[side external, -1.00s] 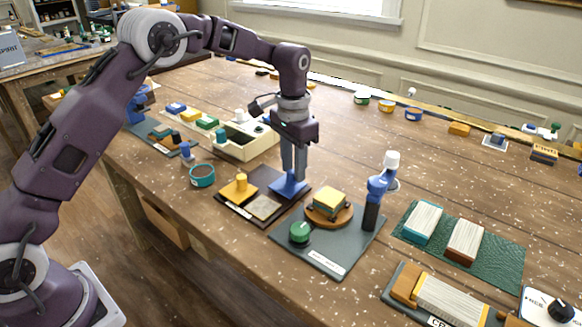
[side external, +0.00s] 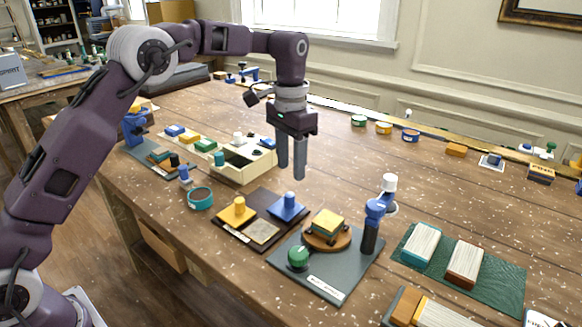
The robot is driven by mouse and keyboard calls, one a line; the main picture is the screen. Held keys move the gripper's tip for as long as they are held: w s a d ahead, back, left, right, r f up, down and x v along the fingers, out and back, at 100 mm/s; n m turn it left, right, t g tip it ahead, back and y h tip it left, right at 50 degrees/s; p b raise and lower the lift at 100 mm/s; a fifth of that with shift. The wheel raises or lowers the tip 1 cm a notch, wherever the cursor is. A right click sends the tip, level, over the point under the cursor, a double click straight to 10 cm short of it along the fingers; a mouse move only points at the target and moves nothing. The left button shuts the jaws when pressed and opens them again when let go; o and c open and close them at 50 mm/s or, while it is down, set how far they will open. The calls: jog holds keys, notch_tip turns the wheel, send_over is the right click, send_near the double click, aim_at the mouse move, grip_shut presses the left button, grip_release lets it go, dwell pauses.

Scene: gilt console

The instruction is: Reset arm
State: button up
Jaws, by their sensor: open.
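My gripper (side external: 291,172) hangs in the air with its two fingers pointing down, open and empty. It is above and behind the dark brown tray (side external: 233,228). A blue block with a knob (side external: 287,207) stands on the right part of that tray, apart from the fingertips. A yellow block with a knob (side external: 238,212) stands on the tray's left part. A tan square (side external: 262,231) lies at the tray's front.
A cream divided box (side external: 240,175) with coloured blocks stands behind left, near a teal cup (side external: 200,198). A dark board (side external: 325,282) holds a round wooden stand, a green knob and a blue upright tool (side external: 374,215). A green mat (side external: 490,276) with two brushes lies right.

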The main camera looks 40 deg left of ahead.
jog(key=s+a+r+n+t, duration=0.1)
jog(key=s+r+t, duration=0.1)
jog(key=s+r, duration=0.55)
jog(key=s+r+n+t, duration=0.1)
jog(key=s+r, duration=0.4)
jog(key=s, duration=0.5)
jog(key=s+f+n+t, duration=0.1)
jog(key=s+f, duration=0.4)
jog(key=s, duration=1.2)
jog(key=shift+s+a+t, duration=0.4)
jog(key=shift+a+t, duration=0.05)
jog(key=shift+t, duration=0.35)
